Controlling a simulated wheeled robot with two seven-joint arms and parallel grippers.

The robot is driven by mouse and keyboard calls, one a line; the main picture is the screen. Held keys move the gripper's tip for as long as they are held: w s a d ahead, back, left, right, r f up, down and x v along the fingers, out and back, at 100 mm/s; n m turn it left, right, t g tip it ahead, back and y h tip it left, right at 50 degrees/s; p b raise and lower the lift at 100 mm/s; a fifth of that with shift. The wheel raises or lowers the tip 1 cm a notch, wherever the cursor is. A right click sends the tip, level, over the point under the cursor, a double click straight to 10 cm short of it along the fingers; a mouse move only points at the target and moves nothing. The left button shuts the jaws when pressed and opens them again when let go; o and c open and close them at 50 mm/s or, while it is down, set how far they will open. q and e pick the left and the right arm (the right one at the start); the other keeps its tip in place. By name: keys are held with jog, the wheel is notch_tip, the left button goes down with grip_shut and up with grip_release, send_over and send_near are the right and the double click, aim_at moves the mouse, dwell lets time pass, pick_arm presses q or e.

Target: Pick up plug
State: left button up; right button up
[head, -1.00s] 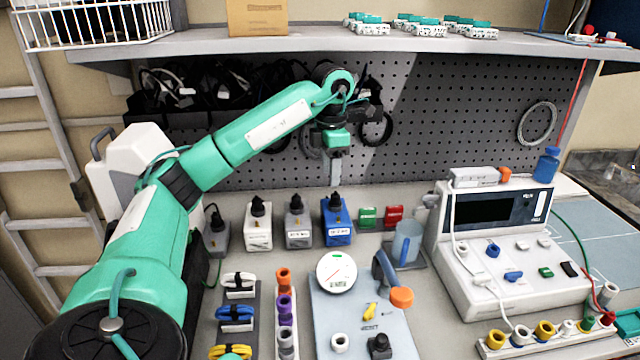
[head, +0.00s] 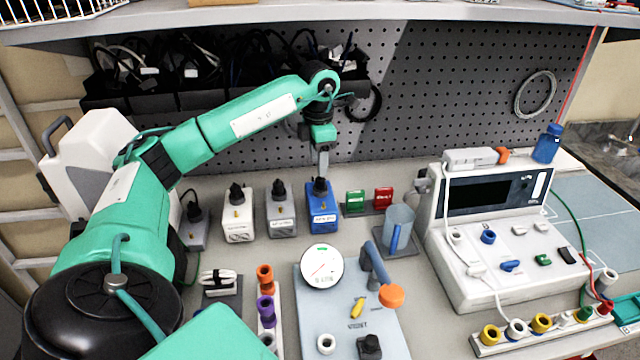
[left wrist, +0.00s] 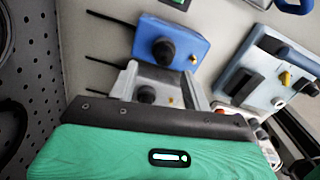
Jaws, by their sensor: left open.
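Black plugs stand on a row of small boxes. One plug (head: 320,187) is on the blue box (head: 323,222), with others on the grey box (head: 281,223) and white box (head: 238,228). My left gripper (head: 322,172) points down, open and empty, just above the blue box's plug. In the head view its fingers overlap, so any touching cannot be told. In the left wrist view, the blue box's plug (left wrist: 163,50) shows just beyond the fingertips (left wrist: 160,70), and the grey box's plug (left wrist: 146,95) shows lower. My right gripper is out of view.
Green (head: 355,199) and red (head: 383,198) blocks and a clear jug (head: 398,228) stand right of the blue box. A panel with a round gauge (head: 322,265) lies in front. A large white device (head: 500,240) stands at right. Pegboard (head: 430,100) is behind.

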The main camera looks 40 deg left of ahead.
aim_at(320, 179)
pick_arm(q)
jog(key=f, duration=0.1)
jog(key=f+p, duration=0.1)
jog(key=f, duration=0.2)
jog(key=shift+s+d+f, duration=0.1)
jog(key=shift+d, duration=0.2)
jog(key=shift+f, duration=0.45)
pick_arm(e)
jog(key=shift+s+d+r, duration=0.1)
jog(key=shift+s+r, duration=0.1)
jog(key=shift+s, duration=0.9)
pick_arm(q)
jog(key=c, duration=1.1)
grip_shut()
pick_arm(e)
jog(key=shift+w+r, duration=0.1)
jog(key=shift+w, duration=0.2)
